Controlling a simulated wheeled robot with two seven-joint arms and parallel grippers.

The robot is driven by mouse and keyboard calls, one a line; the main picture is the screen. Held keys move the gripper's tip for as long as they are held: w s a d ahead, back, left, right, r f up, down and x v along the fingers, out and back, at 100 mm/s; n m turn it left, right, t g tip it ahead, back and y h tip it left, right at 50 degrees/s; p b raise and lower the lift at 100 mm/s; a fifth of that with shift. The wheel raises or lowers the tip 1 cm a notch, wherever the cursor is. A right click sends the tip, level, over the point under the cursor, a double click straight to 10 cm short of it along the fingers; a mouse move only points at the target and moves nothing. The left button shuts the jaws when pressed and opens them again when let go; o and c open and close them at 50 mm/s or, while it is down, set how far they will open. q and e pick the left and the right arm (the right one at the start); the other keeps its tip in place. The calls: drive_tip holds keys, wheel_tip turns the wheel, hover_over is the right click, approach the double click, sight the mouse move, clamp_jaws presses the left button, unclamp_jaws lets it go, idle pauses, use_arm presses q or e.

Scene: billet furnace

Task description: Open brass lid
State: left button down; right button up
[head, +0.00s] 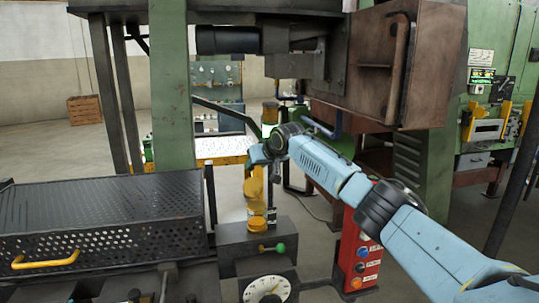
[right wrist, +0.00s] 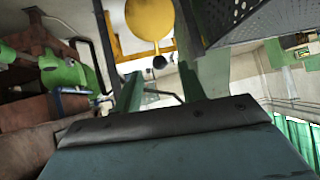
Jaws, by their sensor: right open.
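A brass-yellow round lid (right wrist: 150,20) shows face-on at the top of the right wrist view, beyond my fingertips, with a small dark knob below it. In the head view, brass-yellow parts (head: 257,223) stand on a dark block beside the perforated cover; I cannot tell for sure which of them is the lid. My right gripper (head: 268,172) hangs just above these parts, and its open fingers (right wrist: 160,85) hold nothing in the right wrist view. Contact with the lid cannot be seen. My left gripper is not in view.
A black perforated cover (head: 100,222) with a yellow handle (head: 46,260) is at left. A green-knobbed lever (head: 279,249) and a dial (head: 267,290) are close below. A red button box (head: 358,252) stands at right; a rusty furnace housing (head: 372,65) overhangs above.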

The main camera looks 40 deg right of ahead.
drive_tip(key=b+v, duration=0.1)
drive_tip(key=v, duration=0.7)
drive_tip(key=shift+s+d, duration=0.1)
idle(0.4)
